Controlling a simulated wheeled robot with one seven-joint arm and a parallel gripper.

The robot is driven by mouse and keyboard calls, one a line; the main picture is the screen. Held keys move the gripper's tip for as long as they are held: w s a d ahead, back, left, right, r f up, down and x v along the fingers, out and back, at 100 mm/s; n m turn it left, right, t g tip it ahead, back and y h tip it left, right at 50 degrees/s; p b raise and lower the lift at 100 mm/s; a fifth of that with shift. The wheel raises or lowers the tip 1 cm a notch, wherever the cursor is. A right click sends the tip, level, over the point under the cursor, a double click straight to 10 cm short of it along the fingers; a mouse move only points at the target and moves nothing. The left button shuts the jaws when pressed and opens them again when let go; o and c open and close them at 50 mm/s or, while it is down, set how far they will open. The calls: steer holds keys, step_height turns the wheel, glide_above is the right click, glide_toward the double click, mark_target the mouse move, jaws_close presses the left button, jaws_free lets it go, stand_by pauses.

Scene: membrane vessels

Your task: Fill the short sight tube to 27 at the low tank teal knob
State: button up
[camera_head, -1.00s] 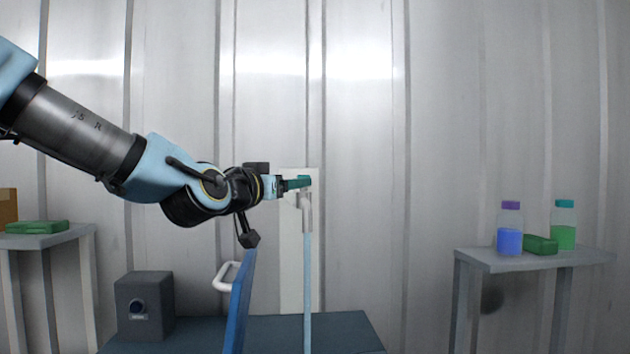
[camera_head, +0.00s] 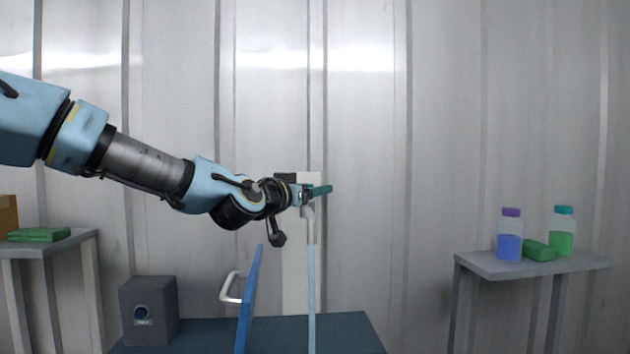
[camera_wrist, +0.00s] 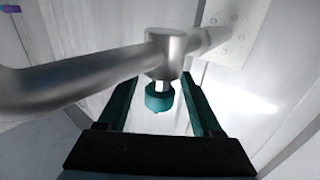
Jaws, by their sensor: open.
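My gripper (camera_head: 322,190) is open, its teal fingers level with the top of a grey tap (camera_head: 309,222) on a pale wall plate. In the wrist view my gripper (camera_wrist: 160,103) has a finger on each side of a teal knob (camera_wrist: 159,97). The knob sits below the round metal body of the tap (camera_wrist: 168,52), between the fingers with visible gaps. A thin light-blue vertical column (camera_head: 311,300) runs down below the spout; I cannot tell whether it is liquid or a tube. No level marks are readable, and the tank is not clearly seen.
A blue panel (camera_head: 246,305) with a white handle (camera_head: 231,287) stands edge-on below my arm. A grey box (camera_head: 150,305) is on the dark bench (camera_head: 345,330). The right table (camera_head: 480,264) holds two bottles and a green block; the left table (camera_head: 85,240) holds another green block.

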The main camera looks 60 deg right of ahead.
steer(key=shift+d, duration=0.75)
steer(key=shift+c, duration=0.4)
jaws_close()
